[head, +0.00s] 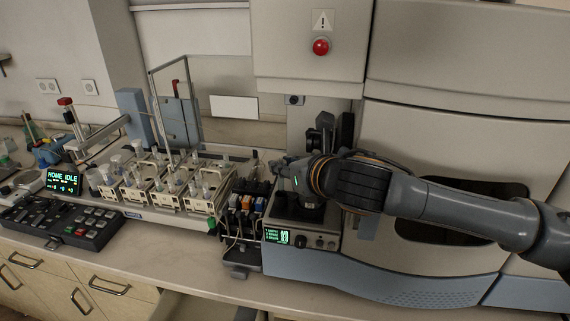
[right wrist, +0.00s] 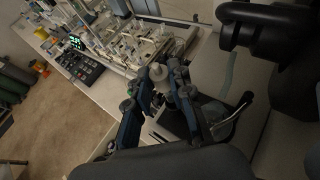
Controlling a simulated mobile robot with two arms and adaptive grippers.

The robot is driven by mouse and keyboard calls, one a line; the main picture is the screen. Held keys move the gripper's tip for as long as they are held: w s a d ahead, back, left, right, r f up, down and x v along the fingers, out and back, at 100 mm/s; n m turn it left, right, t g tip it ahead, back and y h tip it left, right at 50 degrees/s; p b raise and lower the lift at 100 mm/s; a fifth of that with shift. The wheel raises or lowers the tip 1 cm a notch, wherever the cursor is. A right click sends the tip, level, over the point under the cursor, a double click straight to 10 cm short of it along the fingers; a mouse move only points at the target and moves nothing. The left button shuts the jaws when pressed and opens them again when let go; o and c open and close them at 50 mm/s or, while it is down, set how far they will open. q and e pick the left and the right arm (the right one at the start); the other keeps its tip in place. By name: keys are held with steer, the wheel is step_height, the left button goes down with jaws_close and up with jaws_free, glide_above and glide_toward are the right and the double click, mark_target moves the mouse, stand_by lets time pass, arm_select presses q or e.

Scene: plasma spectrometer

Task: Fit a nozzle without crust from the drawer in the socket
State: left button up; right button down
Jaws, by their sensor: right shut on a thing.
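My right gripper (head: 282,166) reaches in from the right, in front of the spectrometer's grey housing. In the right wrist view its two fingers (right wrist: 160,78) are shut on a small pale, round-ended piece (right wrist: 158,72), which looks like a nozzle. Whether it carries crust is too small to tell. In the head view the piece cannot be made out at the fingertips. The socket cannot be made out; my gripper and wrist cover part of the instrument there. My left gripper is not in view.
A rack of glassware and pale holders (head: 170,185) stands left of my gripper, with a small pump block (head: 245,203) close by. A black keypad (head: 62,221) and a green display (head: 64,182) are farther left. The counter's front strip (head: 190,260) is clear.

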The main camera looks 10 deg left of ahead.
mark_target(283, 180)
steer(key=shift+f+b, duration=0.7)
steer(key=shift+f, duration=1.35)
steer(key=c, duration=1.1)
jaws_free()
steer(key=v, duration=1.2)
steer(key=shift+r, duration=0.15)
